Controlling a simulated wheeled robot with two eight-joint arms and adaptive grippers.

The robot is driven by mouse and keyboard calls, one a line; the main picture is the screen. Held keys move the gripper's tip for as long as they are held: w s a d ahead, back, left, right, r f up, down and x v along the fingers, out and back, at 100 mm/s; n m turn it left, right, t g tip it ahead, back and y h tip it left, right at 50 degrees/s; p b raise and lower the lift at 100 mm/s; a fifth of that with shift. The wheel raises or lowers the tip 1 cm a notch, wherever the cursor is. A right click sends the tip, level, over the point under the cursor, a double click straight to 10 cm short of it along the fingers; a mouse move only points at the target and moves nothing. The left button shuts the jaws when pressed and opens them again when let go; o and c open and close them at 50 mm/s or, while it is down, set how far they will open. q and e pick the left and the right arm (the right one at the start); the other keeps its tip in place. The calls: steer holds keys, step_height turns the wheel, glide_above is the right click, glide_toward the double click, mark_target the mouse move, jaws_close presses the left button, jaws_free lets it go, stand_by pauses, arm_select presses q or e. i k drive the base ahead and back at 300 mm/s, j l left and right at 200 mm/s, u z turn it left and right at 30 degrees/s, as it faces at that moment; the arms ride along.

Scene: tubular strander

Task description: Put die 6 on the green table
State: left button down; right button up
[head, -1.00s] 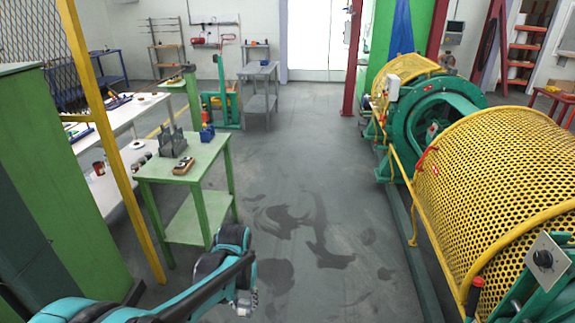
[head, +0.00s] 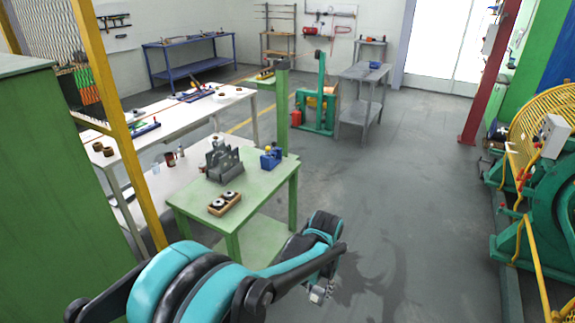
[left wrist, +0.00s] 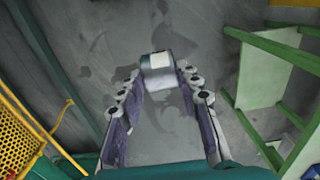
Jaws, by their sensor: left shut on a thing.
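The green table (head: 262,186) stands left of centre in the head view, and green table parts (left wrist: 264,75) show at the right of the left wrist view. My left gripper (head: 318,293) is low in front of the table, to its right, over the floor. In the left wrist view my left gripper (left wrist: 160,80) is shut on a small grey and white cylindrical piece, die 6 (left wrist: 158,70), held at the fingertips. No number is readable on it. The die is hardly visible in the head view. My right gripper is not in view.
On the table are a grey slotted holder (head: 222,165), a wooden block with two round dark pieces (head: 225,203) and a blue device (head: 271,158). The table's front right area is bare. A yellow post (head: 110,100) and green cabinet (head: 60,170) stand left; yellow-green machinery (head: 535,180) stands right.

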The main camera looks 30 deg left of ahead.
mark_target(268, 177)
steer(key=i+u, duration=0.3)
steer(key=i+l+u, duration=0.1)
steer(key=i+u, duration=0.15)
steer(key=i, duration=0.3)
steer(key=i+l+u, duration=0.45)
steer(key=i+u, duration=0.15)
steer(key=i, duration=0.2)
